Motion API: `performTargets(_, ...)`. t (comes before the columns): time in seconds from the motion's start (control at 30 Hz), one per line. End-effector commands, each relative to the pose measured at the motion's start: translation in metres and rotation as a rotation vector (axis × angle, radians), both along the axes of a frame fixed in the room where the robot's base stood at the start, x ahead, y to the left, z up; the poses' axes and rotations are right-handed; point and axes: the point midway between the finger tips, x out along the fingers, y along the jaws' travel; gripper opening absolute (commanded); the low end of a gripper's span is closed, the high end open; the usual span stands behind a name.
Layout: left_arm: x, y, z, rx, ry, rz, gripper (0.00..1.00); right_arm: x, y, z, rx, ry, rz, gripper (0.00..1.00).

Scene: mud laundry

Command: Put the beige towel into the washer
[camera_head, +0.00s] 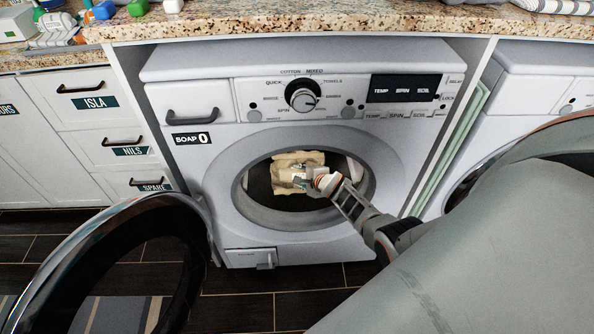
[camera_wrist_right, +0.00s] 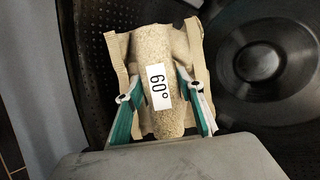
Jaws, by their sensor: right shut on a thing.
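The beige towel (camera_head: 290,165) is inside the drum of the white front-loading washer (camera_head: 220,135), seen through its round opening. In the right wrist view the towel (camera_wrist_right: 152,50) is a bunched, textured roll with flat side flaps and a white "60°" tag. My right gripper (camera_head: 306,182) reaches through the opening from the right and is shut on the towel. Its green-and-white fingers flank the towel in the wrist view. The drum's dark perforated wall (camera_wrist_right: 85,50) surrounds them. The washer's round door (camera_head: 105,255) stands open at the left. My left gripper is not in view.
A granite counter (camera_head: 330,22) runs above the washer. White drawers (camera_head: 75,100) stand at the left, and a second washer (camera_head: 530,85) at the right. My right arm covers the lower right. Dark floor tiles (camera_head: 240,312) show in front.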

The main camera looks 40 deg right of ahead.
Motion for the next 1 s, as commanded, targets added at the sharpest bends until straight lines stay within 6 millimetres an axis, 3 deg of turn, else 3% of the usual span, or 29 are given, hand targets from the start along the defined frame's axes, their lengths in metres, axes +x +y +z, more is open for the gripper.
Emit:
performTargets(0.33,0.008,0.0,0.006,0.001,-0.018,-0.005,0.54,0.002,-0.002,0.002,-0.001,-0.006,-0.001,0.0)
performTargets(0.37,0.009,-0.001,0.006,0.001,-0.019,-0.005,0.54,0.002,-0.002,0.002,-0.001,-0.006,-0.001,0.45)
performTargets(0.4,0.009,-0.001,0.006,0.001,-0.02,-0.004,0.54,0.002,-0.002,0.001,-0.001,-0.006,-0.001,0.56)
performTargets(1.0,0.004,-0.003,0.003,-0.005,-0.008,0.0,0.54,-0.009,-0.001,0.005,0.0,-0.003,0.002,0.57)
